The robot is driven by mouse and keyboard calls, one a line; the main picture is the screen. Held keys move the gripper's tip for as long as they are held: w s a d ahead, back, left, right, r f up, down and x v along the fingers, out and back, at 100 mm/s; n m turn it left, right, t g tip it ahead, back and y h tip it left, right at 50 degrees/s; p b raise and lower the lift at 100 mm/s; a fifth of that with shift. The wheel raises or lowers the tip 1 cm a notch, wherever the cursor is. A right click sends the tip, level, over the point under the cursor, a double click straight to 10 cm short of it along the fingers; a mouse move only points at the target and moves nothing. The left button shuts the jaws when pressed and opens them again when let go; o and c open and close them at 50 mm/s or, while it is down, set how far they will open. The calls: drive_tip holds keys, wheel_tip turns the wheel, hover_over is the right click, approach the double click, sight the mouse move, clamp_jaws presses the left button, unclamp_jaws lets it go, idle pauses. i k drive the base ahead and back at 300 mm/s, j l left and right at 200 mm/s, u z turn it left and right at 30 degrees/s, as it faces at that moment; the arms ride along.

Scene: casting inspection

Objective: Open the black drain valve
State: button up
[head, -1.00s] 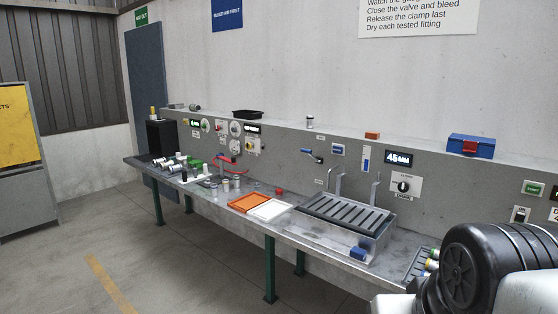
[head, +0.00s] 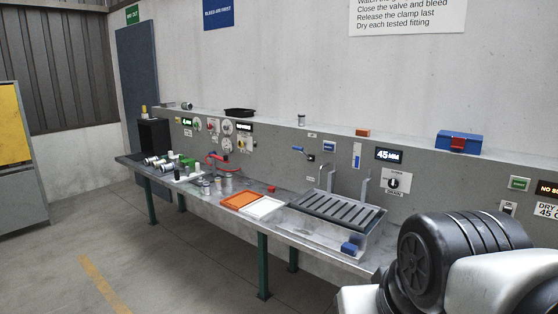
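A black round knob (head: 395,183) sits on a white plate on the grey back panel, under a lit display reading 45 MIN (head: 389,154). Its small label is too blurred to read, so I cannot tell for sure that it is the drain valve. A blue-handled lever (head: 309,157) stands out from the panel above the slatted sink (head: 340,208); its label is unreadable. No other clearly black valve can be made out at this size. My gripper is out of view; only my arm shows at the lower right.
The steel bench holds an orange tray (head: 240,200), a white tray (head: 262,208), a blue block (head: 351,246) and several fittings at the left. A blue box (head: 459,142) stands on the ledge. My arm hides the bench's right end. The floor at left is clear.

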sight(395, 181)
drive_tip(key=i+l+u, duration=0.15)
drive_tip(key=i+l, duration=0.35)
drive_tip(key=i, duration=0.25)
drive_tip(key=i+l+u, duration=0.15)
drive_tip(key=i+l, duration=0.45)
drive_tip(key=i, duration=0.1)
